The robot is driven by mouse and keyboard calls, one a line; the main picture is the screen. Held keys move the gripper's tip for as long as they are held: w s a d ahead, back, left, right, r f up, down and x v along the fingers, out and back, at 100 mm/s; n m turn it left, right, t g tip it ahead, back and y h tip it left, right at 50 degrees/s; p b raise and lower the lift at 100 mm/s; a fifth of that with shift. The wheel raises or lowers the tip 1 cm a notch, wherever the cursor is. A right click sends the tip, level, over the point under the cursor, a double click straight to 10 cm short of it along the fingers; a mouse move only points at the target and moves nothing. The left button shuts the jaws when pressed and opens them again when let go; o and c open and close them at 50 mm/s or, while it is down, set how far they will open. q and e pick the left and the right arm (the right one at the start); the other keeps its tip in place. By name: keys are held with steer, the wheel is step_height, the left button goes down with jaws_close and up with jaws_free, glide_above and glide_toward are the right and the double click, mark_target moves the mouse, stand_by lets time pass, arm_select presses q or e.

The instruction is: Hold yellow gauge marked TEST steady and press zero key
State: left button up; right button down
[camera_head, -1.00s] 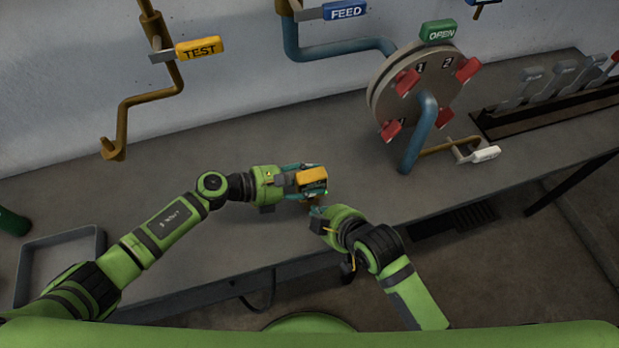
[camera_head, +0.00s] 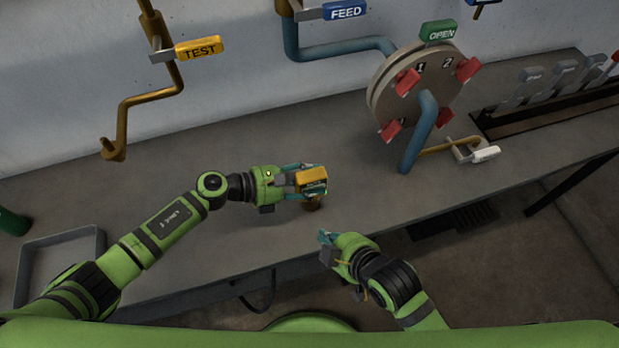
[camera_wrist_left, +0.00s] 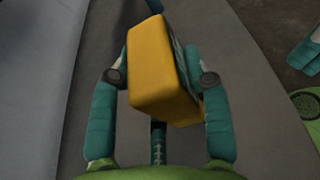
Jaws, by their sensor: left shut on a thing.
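The yellow gauge (camera_head: 311,176) is a small yellow box with a dark face, held over the workbench. My left gripper (camera_head: 307,182) is shut on it, with teal fingers on either side. In the left wrist view the yellow gauge (camera_wrist_left: 158,68) sits between the two fingers, its dark face turned to the right and seen edge-on. The zero key is too small to make out. My right gripper (camera_head: 326,246) is apart from the gauge, lower and a little right, near the bench's front edge. Its teal fingers are small here, and I cannot tell how far they are apart.
A yellow TEST valve handle (camera_head: 198,49) and a blue FEED handle (camera_head: 344,11) are on wall pipes. A disc with red tabs (camera_head: 420,90) stands at right, beside a white-handled valve (camera_head: 486,154). A grey tray (camera_head: 62,240) lies at left.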

arm_select(q)
steer(key=o, duration=1.5)
steer(key=v, duration=1.2)
